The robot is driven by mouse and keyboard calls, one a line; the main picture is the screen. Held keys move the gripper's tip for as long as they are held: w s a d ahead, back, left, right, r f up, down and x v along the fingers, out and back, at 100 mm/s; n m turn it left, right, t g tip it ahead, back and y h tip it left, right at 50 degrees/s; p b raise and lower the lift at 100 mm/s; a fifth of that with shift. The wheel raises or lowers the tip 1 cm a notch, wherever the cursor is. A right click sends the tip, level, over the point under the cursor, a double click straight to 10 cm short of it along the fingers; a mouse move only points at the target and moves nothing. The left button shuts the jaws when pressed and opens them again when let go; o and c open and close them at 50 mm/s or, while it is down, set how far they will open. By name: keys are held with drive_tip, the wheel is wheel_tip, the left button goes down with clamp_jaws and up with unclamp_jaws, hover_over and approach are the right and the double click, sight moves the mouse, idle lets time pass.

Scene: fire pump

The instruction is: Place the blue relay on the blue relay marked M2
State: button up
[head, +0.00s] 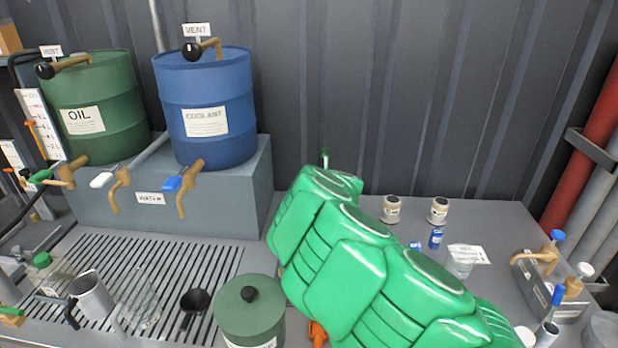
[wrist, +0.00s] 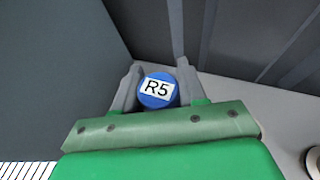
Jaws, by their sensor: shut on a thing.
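My gripper (wrist: 157,78) shows in the wrist view, its two grey fingers closed on a round blue relay (wrist: 158,103) with a white label reading R5. In the head view my green arm hides the gripper and the held relay. A blue relay (head: 436,238) stands upright on the bench right of my arm, in front of two pale cans. A second small blue piece (head: 415,246) shows beside it, partly hidden by my arm. The markings on these are too small to read, so I cannot tell which is M2.
A grey box with taps (head: 561,292) is at far right. Oil and coolant drums (head: 205,105) and a green pot (head: 249,312) are left.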

drive_tip(key=shift+a+v, duration=0.2)
drive_tip(key=shift+v, duration=1.05)
drive_tip(key=shift+a+v, duration=0.2)
drive_tip(key=shift+v, duration=1.05)
